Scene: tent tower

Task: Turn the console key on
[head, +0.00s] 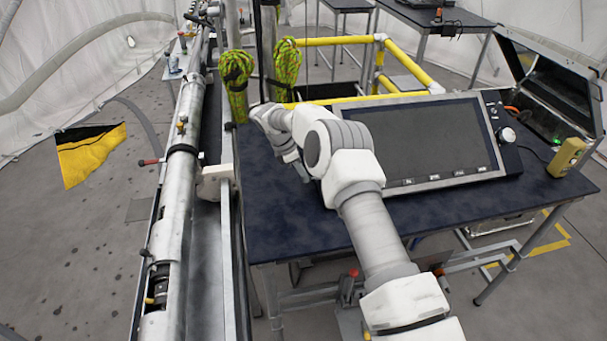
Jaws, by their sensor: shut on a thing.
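The console (425,140) is a grey-white panel with a large dark screen, tilted up on the dark blue table. My arm reaches up from the bottom of the head view and covers the console's left end. My gripper (301,172) is small in the view, at that left end, with its tips low beside my forearm. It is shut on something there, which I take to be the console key. The key itself is hidden, so I cannot see which way it is turned.
The dark blue table (275,215) is bare in front of the console. A white knob (507,135) is on the console's right side. A yellow handheld device (567,157) stands at the table's right. A long metal tube (175,200) runs along the left. Yellow railings (400,55) stand behind.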

